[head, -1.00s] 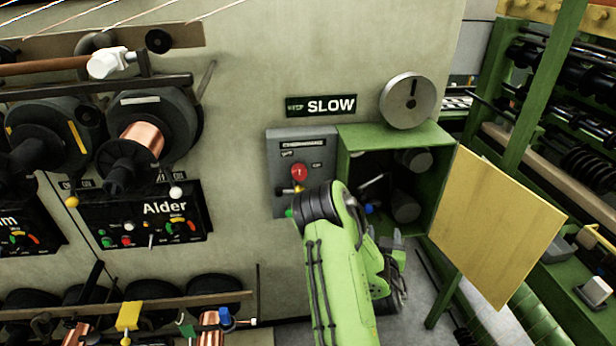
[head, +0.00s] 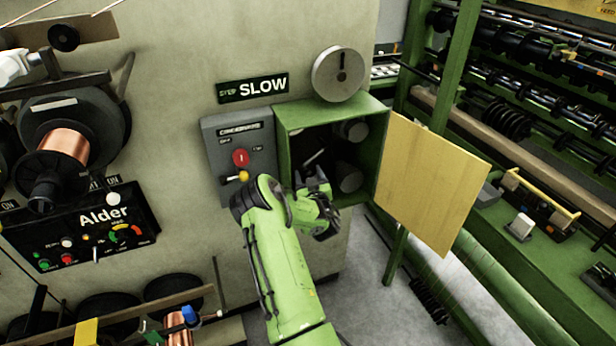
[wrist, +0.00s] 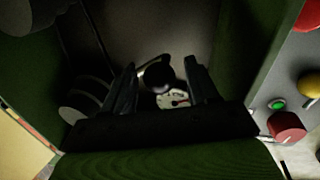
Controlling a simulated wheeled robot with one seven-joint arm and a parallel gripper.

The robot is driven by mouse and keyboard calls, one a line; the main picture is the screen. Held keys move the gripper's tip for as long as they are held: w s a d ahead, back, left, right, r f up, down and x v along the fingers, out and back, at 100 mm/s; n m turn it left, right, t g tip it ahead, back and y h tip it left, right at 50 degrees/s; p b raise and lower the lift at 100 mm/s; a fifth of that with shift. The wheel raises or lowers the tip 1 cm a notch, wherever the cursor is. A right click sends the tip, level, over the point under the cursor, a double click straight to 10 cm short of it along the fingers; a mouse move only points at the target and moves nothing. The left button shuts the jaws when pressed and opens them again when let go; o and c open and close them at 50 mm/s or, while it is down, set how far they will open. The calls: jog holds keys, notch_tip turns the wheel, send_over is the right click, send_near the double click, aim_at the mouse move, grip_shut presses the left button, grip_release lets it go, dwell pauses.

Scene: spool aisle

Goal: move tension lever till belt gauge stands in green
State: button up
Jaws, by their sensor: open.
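The open green belt box (head: 290,118) is on the wall below the SLOW sign, with pulleys (head: 350,178) and a pale rod (head: 315,158) inside. My gripper (head: 322,188) is at the lower left of its opening. In the wrist view my gripper (wrist: 160,84) is open, its dark fingers pointing into the box. A dark round knob (wrist: 157,75), apparently the tension lever's end, shows between the fingers; I cannot tell if they touch it. A small pale gauge (wrist: 172,100) with a red mark lies just behind, partly hidden, its needle unreadable.
The yellow door (head: 432,185) hangs open on the right. A grey switch panel (head: 225,150) with a red button (head: 241,157) adjoins the box's left side. The Alder panel (head: 90,235) and spools are farther left. Green machinery (head: 545,225) stands on the right.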

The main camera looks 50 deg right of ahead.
jog(key=shift+w+d, duration=0.3)
jog(key=shift+w, duration=0.05)
grip_shut()
